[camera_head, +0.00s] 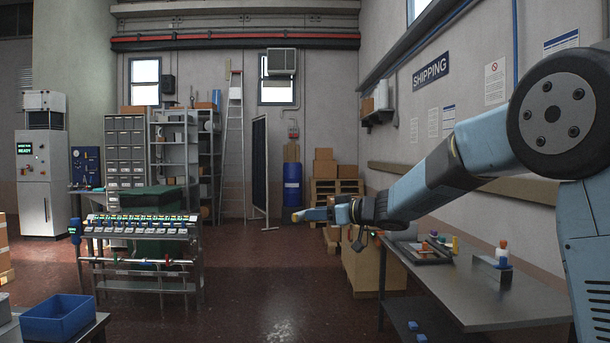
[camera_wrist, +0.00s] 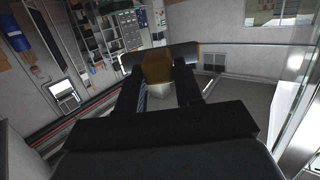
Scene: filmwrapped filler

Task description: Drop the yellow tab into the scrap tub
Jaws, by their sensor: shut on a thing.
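My gripper (camera_head: 311,214) is stretched out over the room's middle, left of the steel table. It is shut on the yellow tab (camera_head: 296,216), whose end sticks out at the fingertips. In the wrist view the tab (camera_wrist: 157,68) looks dark amber and sits between the two black fingers of my gripper (camera_wrist: 160,82). An open blue tub (camera_head: 58,318) stands at the lower left, far from my gripper. It looks empty; no label is readable, so I cannot tell for sure that it is the scrap tub.
The steel table (camera_head: 480,290) at right holds a tray (camera_head: 428,251) and small coloured items. A machine bench (camera_head: 140,230) stands at left. A blue drum (camera_head: 292,185) and cartons (camera_head: 326,166) stand at the back. The red floor (camera_head: 270,285) between bench and table is clear.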

